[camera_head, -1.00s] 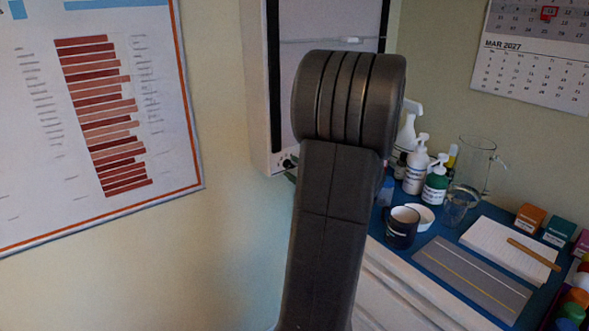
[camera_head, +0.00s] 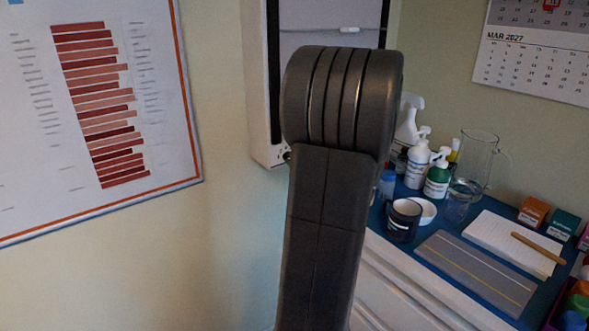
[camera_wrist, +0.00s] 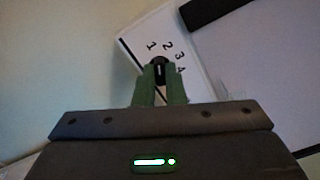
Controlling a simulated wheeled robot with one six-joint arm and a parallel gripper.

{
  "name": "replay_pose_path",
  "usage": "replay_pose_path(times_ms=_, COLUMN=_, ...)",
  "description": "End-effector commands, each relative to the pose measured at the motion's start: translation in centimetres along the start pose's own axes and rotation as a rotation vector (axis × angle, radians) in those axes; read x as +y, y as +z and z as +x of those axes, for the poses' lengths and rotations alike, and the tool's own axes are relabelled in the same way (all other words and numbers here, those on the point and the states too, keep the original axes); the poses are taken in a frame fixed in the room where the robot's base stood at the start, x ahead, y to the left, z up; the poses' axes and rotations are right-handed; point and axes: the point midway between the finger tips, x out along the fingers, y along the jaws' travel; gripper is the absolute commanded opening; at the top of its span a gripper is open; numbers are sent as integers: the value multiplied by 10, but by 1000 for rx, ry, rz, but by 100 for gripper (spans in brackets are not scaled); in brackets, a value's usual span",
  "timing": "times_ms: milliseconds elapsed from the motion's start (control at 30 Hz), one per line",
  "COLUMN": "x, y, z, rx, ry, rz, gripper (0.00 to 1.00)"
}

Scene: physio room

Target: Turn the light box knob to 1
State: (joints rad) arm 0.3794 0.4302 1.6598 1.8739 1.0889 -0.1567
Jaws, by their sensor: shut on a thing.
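The light box (camera_head: 256,90) hangs on the wall behind my arm, its white side and dark-framed panel partly hidden. Its small black knob (camera_head: 287,156) shows at the lower edge, just left of my arm. In the wrist view the knob (camera_wrist: 159,66) sits on a white strip printed 1, 2, 3 and 4 in an arc. The knob's pale mark points roughly up, near the 1 and 2; which is closer I cannot tell. My gripper (camera_wrist: 160,80) has its green fingers shut on the knob, one on each side. My gripper is hidden in the head view.
A blue-topped counter (camera_head: 440,222) at right holds pump bottles (camera_head: 418,162), a dark mug (camera_head: 403,220), a glass jug (camera_head: 477,160), a notepad (camera_head: 500,243) and small boxes. A chart (camera_head: 100,110) hangs on the left wall, a calendar (camera_head: 530,55) at right.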

Motion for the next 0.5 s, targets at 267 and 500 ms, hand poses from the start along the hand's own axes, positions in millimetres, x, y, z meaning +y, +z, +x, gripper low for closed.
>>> replay_pose_path(times_ms=267, x=6, y=-2, z=0, rx=-2, ry=-1, rz=-155, gripper=0)
replay_pose_path(times_ms=500, x=4, y=-1, z=0, rx=-1, ry=0, rz=-257, gripper=0)
